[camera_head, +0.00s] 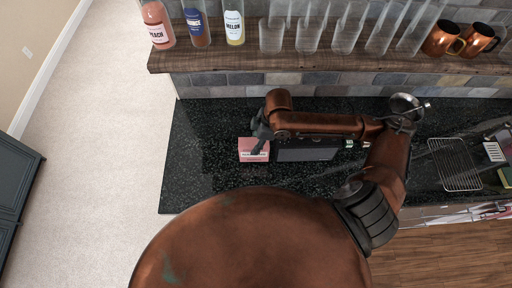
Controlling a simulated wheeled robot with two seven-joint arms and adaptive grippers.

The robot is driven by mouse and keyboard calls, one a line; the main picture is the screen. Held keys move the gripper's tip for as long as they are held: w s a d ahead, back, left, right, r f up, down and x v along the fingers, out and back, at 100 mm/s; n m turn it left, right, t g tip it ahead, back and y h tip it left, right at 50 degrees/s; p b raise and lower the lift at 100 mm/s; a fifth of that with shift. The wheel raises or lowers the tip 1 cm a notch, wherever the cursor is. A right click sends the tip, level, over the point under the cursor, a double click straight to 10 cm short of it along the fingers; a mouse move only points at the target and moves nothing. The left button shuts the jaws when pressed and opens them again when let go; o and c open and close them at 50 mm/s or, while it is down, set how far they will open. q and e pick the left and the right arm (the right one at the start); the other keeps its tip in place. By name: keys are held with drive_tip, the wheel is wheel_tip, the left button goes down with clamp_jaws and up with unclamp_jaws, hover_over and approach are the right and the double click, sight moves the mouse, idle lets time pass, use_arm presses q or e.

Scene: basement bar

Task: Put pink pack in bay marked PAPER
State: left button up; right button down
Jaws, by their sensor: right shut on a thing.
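The pink pack (246,145) is on or just above the black speckled counter, left of a dark box-like object (308,155). My right gripper (261,139) reaches over the pack from above and is shut on it, hiding part of its top and right side. I cannot tell whether the pack touches the counter. My right forearm covers the back of the dark object, and no bay or PAPER marking can be read. My left gripper is out of view.
Bottles, including a peach one (158,24), clear glasses (350,28) and copper mugs (443,39) line the wooden shelf (200,60) behind. A wire rack (455,164) lies at right. The counter (195,165) left of the pack is clear.

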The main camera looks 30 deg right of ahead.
drive_tip(key=shift+f, duration=1.8)
drive_tip(key=c, duration=1.3)
unclamp_jaws()
drive_tip(key=shift+f, duration=0.1)
